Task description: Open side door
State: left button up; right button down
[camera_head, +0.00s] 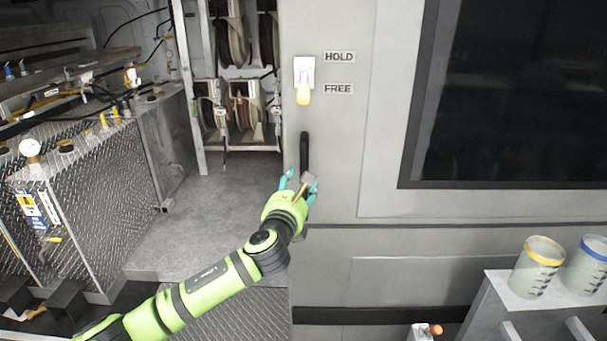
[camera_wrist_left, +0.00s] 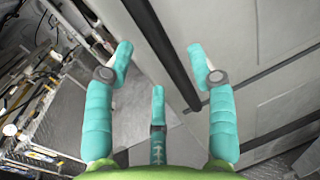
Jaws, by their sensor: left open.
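The grey side door (camera_head: 342,150) has its left edge beside an opening into the van's interior. A black upright handle (camera_head: 304,150) is on the door near that edge. My left gripper (camera_head: 301,181) is open at the handle's lower end. In the left wrist view the black handle (camera_wrist_left: 165,50) runs slantwise between the spread teal fingers of the left gripper (camera_wrist_left: 160,52), with no clear contact. My right gripper is not in view.
Hose reels (camera_head: 240,105) stand on a rack inside, left of the door. A diamond-plate tank (camera_head: 85,185) and bench are at far left. Two cups (camera_head: 538,266) stand on a grey stand at lower right. The floor (camera_head: 215,215) inside the opening is clear.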

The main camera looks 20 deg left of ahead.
pick_arm(q)
jog(key=shift+w+a+p, duration=0.15)
jog(key=shift+w+p, duration=0.05)
jog(key=shift+w, duration=1.1)
jog(key=shift+w+a+p, duration=0.15)
jog(key=shift+w+p, duration=0.05)
jog(key=shift+w, duration=1.1)
grip_shut()
